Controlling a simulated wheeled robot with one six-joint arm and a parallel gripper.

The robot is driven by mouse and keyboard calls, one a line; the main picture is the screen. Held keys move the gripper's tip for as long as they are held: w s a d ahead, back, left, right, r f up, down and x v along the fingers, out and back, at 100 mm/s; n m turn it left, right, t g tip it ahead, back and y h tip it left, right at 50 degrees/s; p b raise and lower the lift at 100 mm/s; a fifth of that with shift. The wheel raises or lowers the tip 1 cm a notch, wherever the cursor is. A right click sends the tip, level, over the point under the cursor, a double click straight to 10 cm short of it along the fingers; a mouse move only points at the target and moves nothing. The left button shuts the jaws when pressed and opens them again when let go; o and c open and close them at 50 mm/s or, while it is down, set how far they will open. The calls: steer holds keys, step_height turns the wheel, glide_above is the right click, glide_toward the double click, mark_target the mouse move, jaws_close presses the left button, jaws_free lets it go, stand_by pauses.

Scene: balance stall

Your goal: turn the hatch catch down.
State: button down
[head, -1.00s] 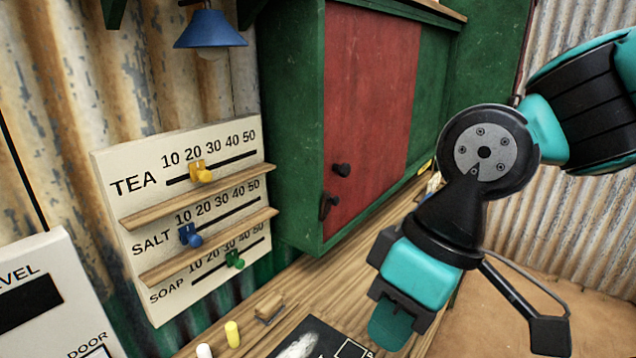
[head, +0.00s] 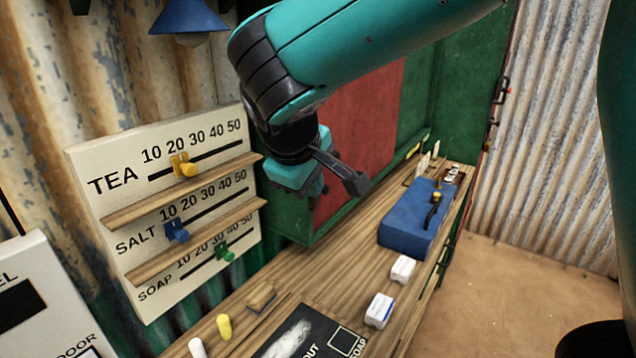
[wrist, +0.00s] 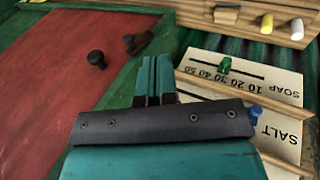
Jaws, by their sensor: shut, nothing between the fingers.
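The red hatch door (wrist: 55,65) sits in a green frame, with a round black knob (wrist: 97,58) on it. The black hatch catch (wrist: 136,42) is beside the knob, at the door's edge by the green frame, in the wrist view. My gripper (wrist: 156,62) is shut and empty, its teal fingers close together below the catch in that picture and apart from it. In the head view the red door (head: 370,115) is partly covered by my arm. My gripper stands before its lower left, and knob and catch are mostly hidden there.
A price board (head: 85,150) with TEA, SALT and SOAP sliders is left of the hatch. A wooden counter (head: 345,260) runs below, holding a blue box (head: 410,235), white blocks (head: 403,269), chalks and a slate. A blue lamp (head: 190,18) hangs above.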

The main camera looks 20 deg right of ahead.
steer(key=a+r+h, duration=0.1)
steer(key=w+a+t+h, duration=0.1)
steer(key=a+h, duration=0.1)
steer(key=w+a+r+h, duration=0.1)
steer(key=shift+w+a+r+t, duration=0.15)
steer(key=shift+w+r+t, duration=0.05)
steer(key=shift+r+t, duration=0.15)
steer(key=p+x, duration=0.3)
steer(key=x, duration=1.1)
steer(key=shift+d+p, duration=0.2)
steer(key=shift+p, duration=0.15)
steer(key=shift+s+r, duration=0.1)
steer(key=shift+r, duration=0.05)
